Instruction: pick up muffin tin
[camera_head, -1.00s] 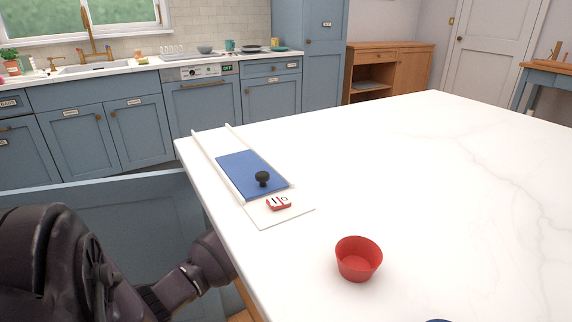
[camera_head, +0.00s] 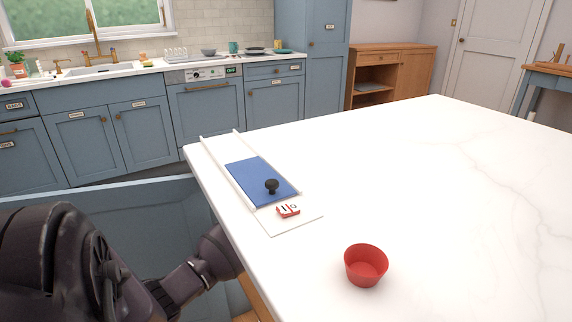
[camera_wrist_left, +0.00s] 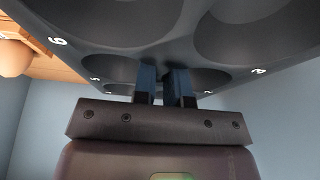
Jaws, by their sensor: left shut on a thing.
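The muffin tin (camera_wrist_left: 165,56) is dark grey with round cups and white numbers. It fills the upper part of the left wrist view, close in front of the camera. My left gripper (camera_wrist_left: 164,82) has its two blue-dark fingers close together at the tin and is shut on it. In the head view my left arm reaches down beside the counter's near left edge. The gripper and the tin are hidden there. My right gripper is in no view.
The white counter (camera_head: 430,180) carries a red cup (camera_head: 366,266), a blue sliding panel (camera_head: 258,178) with a black knob, and a small red-and-white tile (camera_head: 288,211). A blue-grey panel (camera_head: 150,210) stands beside my left arm. Much of the countertop is clear.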

